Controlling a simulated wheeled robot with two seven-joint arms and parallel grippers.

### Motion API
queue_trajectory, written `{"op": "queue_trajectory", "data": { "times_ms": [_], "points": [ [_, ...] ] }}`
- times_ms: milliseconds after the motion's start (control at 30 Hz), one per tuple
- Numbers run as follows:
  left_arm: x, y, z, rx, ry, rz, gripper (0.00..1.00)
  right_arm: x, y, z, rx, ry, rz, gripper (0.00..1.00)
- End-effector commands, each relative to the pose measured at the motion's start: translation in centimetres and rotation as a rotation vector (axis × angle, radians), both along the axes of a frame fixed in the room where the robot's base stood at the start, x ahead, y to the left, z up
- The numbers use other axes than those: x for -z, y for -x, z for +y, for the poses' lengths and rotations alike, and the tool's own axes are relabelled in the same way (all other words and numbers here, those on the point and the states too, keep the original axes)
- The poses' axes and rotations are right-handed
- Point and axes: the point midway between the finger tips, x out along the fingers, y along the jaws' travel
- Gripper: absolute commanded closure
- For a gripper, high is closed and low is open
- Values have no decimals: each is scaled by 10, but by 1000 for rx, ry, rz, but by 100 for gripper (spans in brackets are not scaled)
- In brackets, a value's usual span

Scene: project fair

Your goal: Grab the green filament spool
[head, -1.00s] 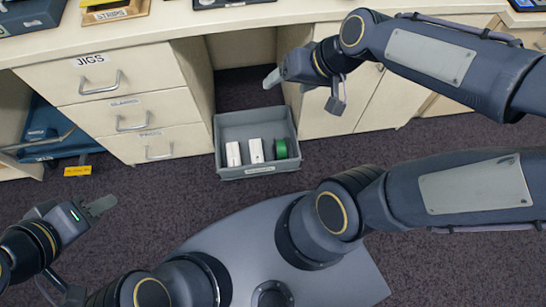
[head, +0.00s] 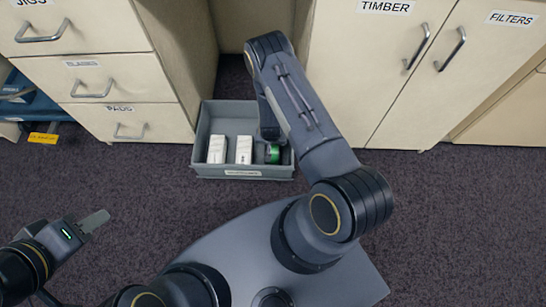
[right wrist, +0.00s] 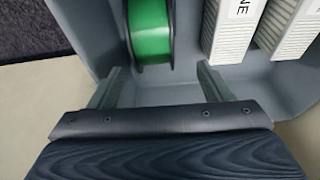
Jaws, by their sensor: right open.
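The green filament spool (head: 272,153) sits at the right end of a grey bin (head: 210,171) on the floor, partly covered by my right arm in the head view. In the right wrist view the spool (right wrist: 151,35) has dark flanges and lies just beyond my right gripper (right wrist: 160,69). That gripper is open, its two fingers apart, pointing into the bin with nothing between the tips. My right gripper is hidden behind its arm in the head view. My left gripper (head: 96,221) is at the lower left, away from the bin; its finger gap is unclear.
Two white boxes (head: 217,150) (head: 244,150) stand in the bin left of the spool. The dark carpet (head: 460,200) is clear at the right.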

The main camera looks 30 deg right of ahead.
Motion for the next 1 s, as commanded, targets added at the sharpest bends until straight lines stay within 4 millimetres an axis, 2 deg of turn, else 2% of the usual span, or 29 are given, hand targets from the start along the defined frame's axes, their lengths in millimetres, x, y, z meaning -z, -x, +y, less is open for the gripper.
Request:
{"op": "queue_trajectory", "data": {
  "times_ms": [33, 367, 600, 733, 967, 1000],
  "points": [
    [4, 0, 0, 0, 0, 0, 64, 11, 3, 0, -4, 7, 2, 27],
    [17, 0, 0, 0, 0, -1, 64, 49, 2, -4, -5, 14, 4, 27],
    [33, 0, 0, 0, 0, 0, 64, 85, 1, -8, -6, 13, 4, 27],
    [37, 0, 0, 0, 0, 0, 64, 94, -2, -10, -6, 12, 5, 27],
    [36, 0, 0, 0, 0, 0, 64, 94, -2, -10, -7, 12, 5, 27],
    [36, 0, 0, 0, 0, 0, 64, 94, -2, -10, -7, 12, 5, 30]
  ]
}}
